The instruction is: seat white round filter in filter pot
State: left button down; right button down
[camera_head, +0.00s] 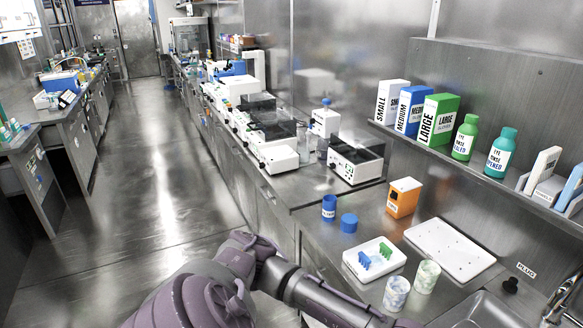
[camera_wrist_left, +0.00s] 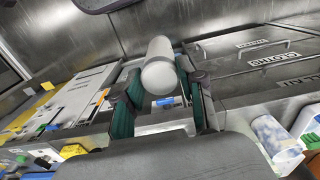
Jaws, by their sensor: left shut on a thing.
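My left gripper (camera_wrist_left: 160,75) shows in the left wrist view, its two fingers closed on the sides of a white round cylinder (camera_wrist_left: 158,70). The cylinder looks plain and matches the white round filter in colour and shape; its far side is hidden. In the head view my left arm reaches right along the bottom edge, and its gripper is out of frame. No thing in view is clearly marked as the filter pot. Two pale patterned cups, a left one (camera_head: 396,293) and a right one (camera_head: 427,277), stand upright on the counter. My right gripper is not in view.
A white tray with blue and green racks (camera_head: 358,272), a flat white tray (camera_head: 440,236), an orange box (camera_head: 404,198) and two blue round containers (camera_head: 329,209) (camera_head: 349,223) crowd the counter. A sink (camera_head: 478,312) lies front right. Glove boxes and bottles line the shelf.

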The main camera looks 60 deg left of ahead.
aim_at(329, 217)
jog(key=j+u, duration=0.1)
jog(key=j, duration=0.3)
jog(key=i+j+u, duration=0.15)
jog(key=j, duration=0.25)
jog(key=j+u, duration=0.1)
jog(key=j, duration=0.25)
jog(key=i+j+u, duration=0.15)
jog(key=j, duration=0.25)
jog(key=i+j+u, duration=0.1)
jog(key=j, duration=0.25)
